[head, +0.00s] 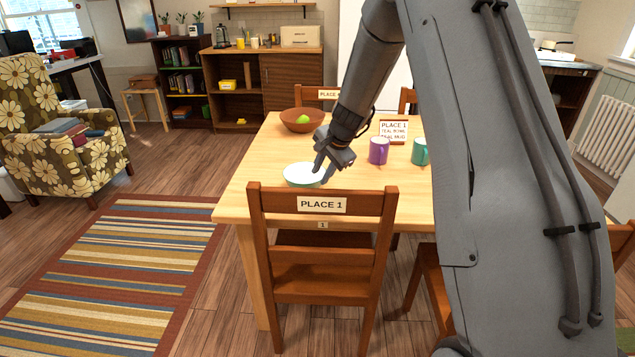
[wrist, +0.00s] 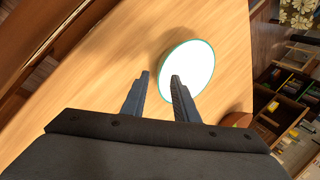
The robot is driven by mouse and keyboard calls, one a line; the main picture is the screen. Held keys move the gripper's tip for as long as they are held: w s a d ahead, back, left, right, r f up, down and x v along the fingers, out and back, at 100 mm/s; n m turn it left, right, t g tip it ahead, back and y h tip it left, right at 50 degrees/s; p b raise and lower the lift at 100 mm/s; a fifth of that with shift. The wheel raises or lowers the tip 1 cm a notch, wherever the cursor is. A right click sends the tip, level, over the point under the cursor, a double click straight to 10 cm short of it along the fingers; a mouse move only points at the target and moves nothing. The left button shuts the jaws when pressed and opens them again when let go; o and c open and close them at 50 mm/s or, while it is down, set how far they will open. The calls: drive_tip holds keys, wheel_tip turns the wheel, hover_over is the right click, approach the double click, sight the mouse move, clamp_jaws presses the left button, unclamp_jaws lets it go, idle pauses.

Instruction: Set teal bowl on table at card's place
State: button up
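The teal bowl (head: 298,176), white inside with a teal rim, appears to rest upright on the wooden table (head: 262,172), behind the chair marked PLACE 1 (head: 322,204). It also shows in the wrist view (wrist: 197,62). My gripper (head: 322,172) is at the bowl's right side in the head view. In the wrist view its fingers (wrist: 160,77) are apart, with the bowl's near rim between them and one finger overlapping the bowl; contact cannot be told. The card (head: 393,131) stands farther back and reads PLACE 1, teal bowl, teal mug; its lower text is small.
A purple mug (head: 378,151), a teal mug (head: 420,152) and a brown bowl (head: 302,119) with a green item stand on the table. My arm hides the table's right side.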

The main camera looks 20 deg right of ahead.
drive_tip(key=v, duration=0.6)
